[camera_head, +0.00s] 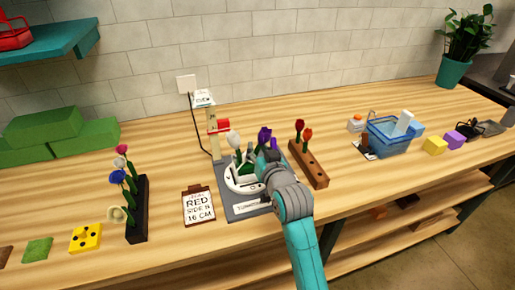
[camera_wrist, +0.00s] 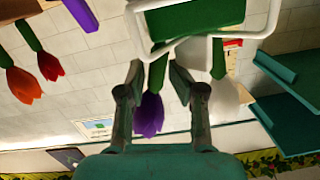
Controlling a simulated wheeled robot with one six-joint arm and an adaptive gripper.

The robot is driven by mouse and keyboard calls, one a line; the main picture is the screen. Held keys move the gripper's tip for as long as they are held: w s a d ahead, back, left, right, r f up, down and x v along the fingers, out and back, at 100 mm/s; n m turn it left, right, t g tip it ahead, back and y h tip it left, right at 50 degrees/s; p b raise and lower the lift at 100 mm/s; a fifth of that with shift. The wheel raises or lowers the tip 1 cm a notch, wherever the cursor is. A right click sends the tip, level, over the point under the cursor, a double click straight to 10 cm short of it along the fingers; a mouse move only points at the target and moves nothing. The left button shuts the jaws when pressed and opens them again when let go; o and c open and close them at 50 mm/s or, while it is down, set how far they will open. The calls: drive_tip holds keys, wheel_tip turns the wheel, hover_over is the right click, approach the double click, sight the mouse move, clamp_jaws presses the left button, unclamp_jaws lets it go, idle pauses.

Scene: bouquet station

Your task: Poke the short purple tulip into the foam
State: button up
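The purple tulip (camera_head: 265,136) stands at the foam station in the head view, beside my gripper (camera_head: 264,157). In the wrist view, the purple tulip (camera_wrist: 150,113) has its head toward my palm. Its green stem runs between my fingertips (camera_wrist: 158,76), with a small gap at the fingers, so my gripper looks open around it. The stem runs up to the green foam (camera_wrist: 195,18) in its white frame (camera_wrist: 263,28). I cannot tell whether its end is in the foam. In the head view, my arm hides part of the white dish (camera_head: 231,181).
A white tulip (camera_head: 234,139) stands in the station close beside the purple one. A wooden rack (camera_head: 309,167) with red and orange tulips is right of my arm. A black rack (camera_head: 137,215) with several flowers and a sign (camera_head: 199,206) stand left. A blue basket (camera_head: 392,138) is further right.

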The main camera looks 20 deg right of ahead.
sight(257, 150)
drive_tip(key=shift+s+a+f, duration=0.1)
drive_tip(key=shift+a+f, duration=0.05)
drive_tip(key=shift+f, duration=0.35)
drive_tip(key=shift+s+r, duration=0.2)
drive_tip(key=shift+s, duration=1.5)
drive_tip(key=shift+s+r, duration=0.4)
drive_tip(key=shift+s, duration=0.3)
drive_tip(key=shift+s+d+r, duration=0.1)
drive_tip(key=shift+s+d, duration=0.05)
drive_tip(key=shift+s, duration=0.35)
drive_tip(key=shift+s+d+r, duration=0.1)
drive_tip(key=shift+s, duration=0.35)
drive_tip(key=o, duration=0.6)
drive_tip(key=shift+c, duration=0.2)
